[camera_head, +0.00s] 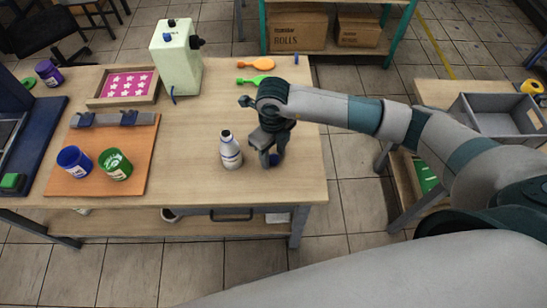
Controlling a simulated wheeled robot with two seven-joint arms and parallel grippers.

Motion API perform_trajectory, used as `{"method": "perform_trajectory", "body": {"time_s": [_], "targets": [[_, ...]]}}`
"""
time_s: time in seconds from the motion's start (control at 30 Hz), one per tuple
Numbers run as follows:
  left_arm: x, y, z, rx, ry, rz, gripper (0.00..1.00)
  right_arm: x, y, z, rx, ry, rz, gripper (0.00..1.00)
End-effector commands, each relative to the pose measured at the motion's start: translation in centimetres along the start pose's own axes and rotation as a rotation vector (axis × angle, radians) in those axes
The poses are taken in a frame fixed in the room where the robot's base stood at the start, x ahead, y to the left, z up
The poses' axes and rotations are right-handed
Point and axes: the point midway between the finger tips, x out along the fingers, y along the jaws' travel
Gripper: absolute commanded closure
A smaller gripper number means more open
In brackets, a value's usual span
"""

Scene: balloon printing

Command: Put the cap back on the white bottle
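The white bottle (231,153) stands upright near the front edge of the wooden table. Its narrow top is dark, and a dark label band runs around its body. My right gripper (273,158) points down at the table just right of the bottle, apart from it. A small blue thing (274,160), which looks like the cap, shows at its fingertips. It is partly hidden by a finger, and I cannot tell whether the fingers grip it or only stand around it. My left gripper is not in view.
Blue (73,162) and green (115,165) jars stand on an orange-brown board (136,178) at left. The table's middle is clear.

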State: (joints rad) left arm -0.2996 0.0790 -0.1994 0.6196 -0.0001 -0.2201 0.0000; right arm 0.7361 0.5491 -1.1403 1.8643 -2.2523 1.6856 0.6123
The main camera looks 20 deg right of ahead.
Motion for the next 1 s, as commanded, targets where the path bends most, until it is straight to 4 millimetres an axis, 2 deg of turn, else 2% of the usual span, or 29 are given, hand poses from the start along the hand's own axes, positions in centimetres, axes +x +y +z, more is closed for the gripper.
{"method": "perform_trajectory", "body": {"time_s": [0.03, 0.13, 0.57, 0.77, 0.87, 1.0], "targets": [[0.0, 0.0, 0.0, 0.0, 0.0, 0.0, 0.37, 0.0, 0.0, 0.0, 0.0, 0.0, 0.0, 0.71], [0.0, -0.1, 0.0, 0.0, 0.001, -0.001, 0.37, 0.0, 0.0, 0.0, 0.0, 0.0, 0.0, 0.95], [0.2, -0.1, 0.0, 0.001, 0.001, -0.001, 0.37, -0.3, 0.0, 0.1, -0.001, -0.001, 0.0, 0.95], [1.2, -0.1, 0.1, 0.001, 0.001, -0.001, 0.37, -2.0, -0.1, 0.1, -0.001, -0.003, -0.001, 0.95], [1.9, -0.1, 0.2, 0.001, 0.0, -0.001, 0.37, -3.6, -0.1, 0.1, -0.001, -0.005, -0.002, 0.95], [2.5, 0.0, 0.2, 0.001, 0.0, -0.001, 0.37, -4.9, 1.2, -1.5, -0.004, -0.002, 0.001, 0.95]]}}
